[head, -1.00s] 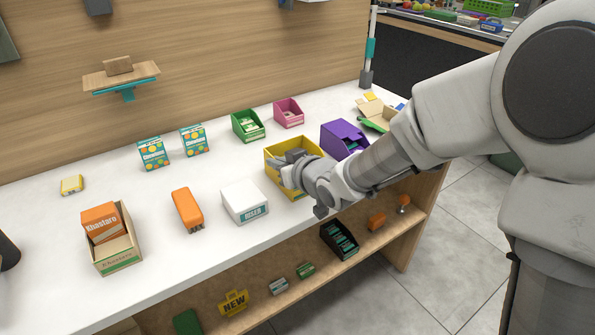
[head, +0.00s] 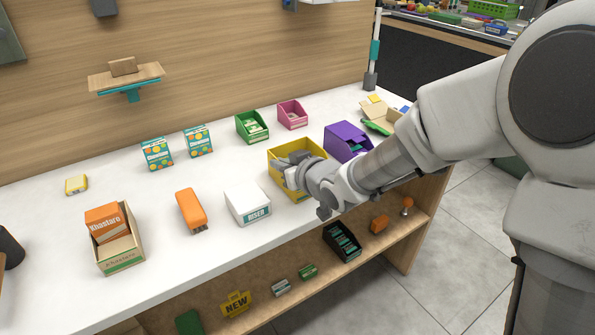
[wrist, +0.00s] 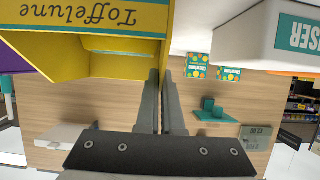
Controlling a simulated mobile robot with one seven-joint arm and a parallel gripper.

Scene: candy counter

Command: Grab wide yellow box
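The wide yellow box (head: 284,155) is an open-topped display box on the white counter, between a white box and a purple box. In the wrist view the yellow box (wrist: 105,62) shows upside down at upper left, with "Toffelune" on its front. My gripper (head: 291,170) is at the box's near side in the head view. In the wrist view my gripper (wrist: 163,75) has its two fingers close together, one on each side of the box's side wall, which lies in the narrow gap. The gripped part of the wall is mostly hidden by the fingers.
The white box (head: 246,203) stands close on the left and the purple box (head: 345,139) close on the right. Green (head: 252,127) and pink (head: 292,114) bins stand behind. An orange stapler-like item (head: 190,209) lies further left. A lower shelf holds a black tray (head: 341,241).

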